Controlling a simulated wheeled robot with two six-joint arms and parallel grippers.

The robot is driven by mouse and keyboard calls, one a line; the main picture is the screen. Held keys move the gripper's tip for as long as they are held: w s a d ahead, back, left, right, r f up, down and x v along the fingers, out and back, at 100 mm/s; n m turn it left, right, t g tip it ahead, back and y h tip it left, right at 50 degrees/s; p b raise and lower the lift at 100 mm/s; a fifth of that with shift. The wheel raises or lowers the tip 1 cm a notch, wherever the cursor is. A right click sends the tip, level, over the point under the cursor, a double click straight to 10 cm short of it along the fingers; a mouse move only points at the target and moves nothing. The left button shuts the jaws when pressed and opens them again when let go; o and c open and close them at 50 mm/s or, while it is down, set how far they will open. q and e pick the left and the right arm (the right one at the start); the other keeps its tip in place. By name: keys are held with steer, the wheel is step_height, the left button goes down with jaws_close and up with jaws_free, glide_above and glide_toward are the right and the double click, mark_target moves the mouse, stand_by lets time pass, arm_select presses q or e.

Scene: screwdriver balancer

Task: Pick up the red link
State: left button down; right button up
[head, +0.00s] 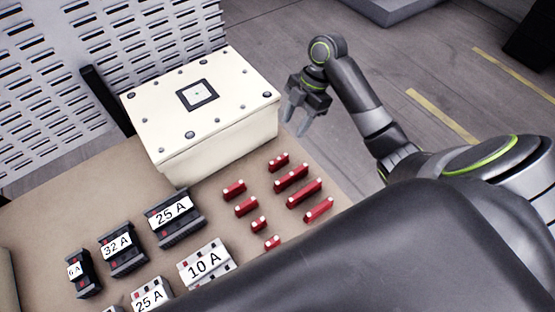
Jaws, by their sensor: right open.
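Several red links with pale ends lie on the tan table, in rough rows in front of the white box. They differ in length: a short red link (259,224), a middle-sized red link (234,190) and a long red link (305,193) are among them. Which one is meant cannot be told. My right gripper (297,127) is open and empty, fingers pointing down, beyond the links near the box's right side. It is apart from all links. My large dark arm part covers the lower right and may hide more links. My left gripper is not in view.
A white box (200,140) with screws and a square marker stands at the back of the table (60,205). Several labelled breakers, such as the dark 25 A one (175,215) and the light 10 A one (206,264), lie left of the links. A perforated panel (40,75) stands behind.

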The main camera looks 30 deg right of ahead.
mark_target(280, 158)
steer(key=b+x, duration=0.5)
steer(key=x, duration=0.4)
steer(key=shift+w+f, duration=0.1)
steer(key=shift+f, duration=0.2)
steer(key=shift+a+f, duration=0.1)
steer(key=shift+f, duration=0.25)
steer(key=x, duration=0.3)
steer(key=shift+f, duration=0.25)
steer(key=shift+a+f, duration=0.15)
steer(key=shift+f, duration=0.3)
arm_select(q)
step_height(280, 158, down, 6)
arm_select(e)
jaws_close()
